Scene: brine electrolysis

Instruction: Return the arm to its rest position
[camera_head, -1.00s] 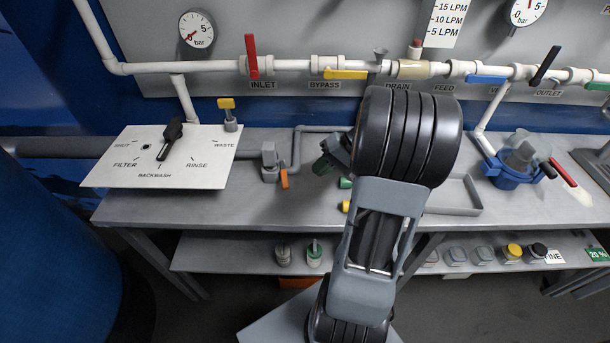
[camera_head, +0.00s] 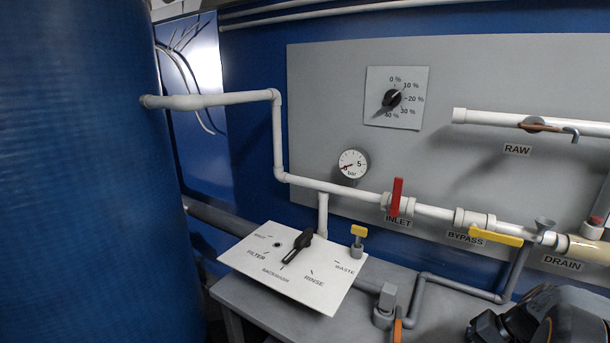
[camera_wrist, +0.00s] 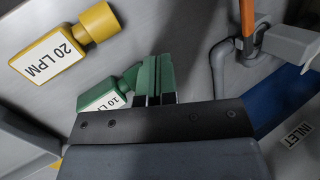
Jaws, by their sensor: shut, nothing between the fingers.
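My gripper (camera_wrist: 156,80) is shut and empty in the wrist view, its two narrow fingers side by side in front of its dark mount. A green piece labelled 10 LPM (camera_wrist: 103,99) lies just beyond and left of the fingers, partly hidden by them. I hold nothing. In the head view, part of my dark arm (camera_head: 577,318) shows in the bottom right corner. Whether the gripper's fingertips show there cannot be told.
An orange-handled valve (camera_wrist: 247,18) and grey pipe stand near the gripper. The selector plate (camera_head: 330,291), inlet valve (camera_head: 397,197) and yellow bypass handle (camera_head: 495,236) line the bench and wall. A blue tank (camera_head: 90,180) fills the left.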

